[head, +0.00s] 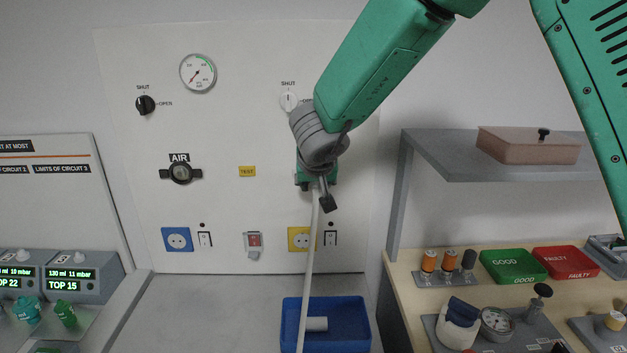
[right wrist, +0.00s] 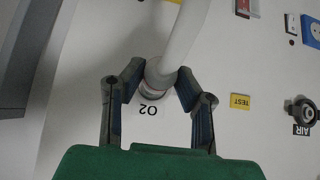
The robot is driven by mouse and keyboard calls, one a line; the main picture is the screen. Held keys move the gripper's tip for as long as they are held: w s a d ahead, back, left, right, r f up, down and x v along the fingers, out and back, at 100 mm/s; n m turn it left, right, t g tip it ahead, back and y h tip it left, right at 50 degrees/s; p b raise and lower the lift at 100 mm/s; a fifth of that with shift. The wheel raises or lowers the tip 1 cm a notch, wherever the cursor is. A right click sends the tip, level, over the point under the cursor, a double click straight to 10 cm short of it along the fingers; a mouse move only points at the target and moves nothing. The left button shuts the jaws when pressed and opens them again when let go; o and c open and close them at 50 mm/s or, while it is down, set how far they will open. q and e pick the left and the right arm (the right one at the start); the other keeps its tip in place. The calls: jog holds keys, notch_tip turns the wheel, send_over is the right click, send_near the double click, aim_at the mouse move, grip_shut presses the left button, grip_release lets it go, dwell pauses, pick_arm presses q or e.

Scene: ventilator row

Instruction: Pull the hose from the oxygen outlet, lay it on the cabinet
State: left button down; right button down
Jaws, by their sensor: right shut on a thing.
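The pale hose (head: 309,265) hangs from the oxygen outlet's place on the wall panel down to a blue tray. In the right wrist view the hose (right wrist: 187,35) ends in a ringed connector (right wrist: 153,80) just above the upside-down O2 label. The connector covers the outlet; I cannot tell whether it is still seated. My right gripper (head: 320,190) is at the outlet, its fingers (right wrist: 158,88) shut on the hose end from both sides. A grey top (head: 215,315), probably the cabinet, lies below the panel. My left gripper is not in view.
The blue tray (head: 363,326) stands on the grey top, with a pale cylinder inside. The AIR outlet (head: 181,173), gauge (head: 198,72) and sockets are on the panel. A shelf (head: 450,165) and cluttered bench (head: 405,285) stand right. The grey top is clear left of the tray.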

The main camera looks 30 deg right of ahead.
jog(key=shift+s+a, duration=0.3)
jog(key=shift+s, duration=0.2)
dwell(0.7)
jog(key=shift+s+a, duration=0.45)
jog(key=shift+s, duration=0.25)
jog(key=shift+s+a, duration=0.4)
jog(key=shift+s, duration=0.3)
jog(key=shift+s+a, duration=0.45)
jog(key=shift+s, duration=0.25)
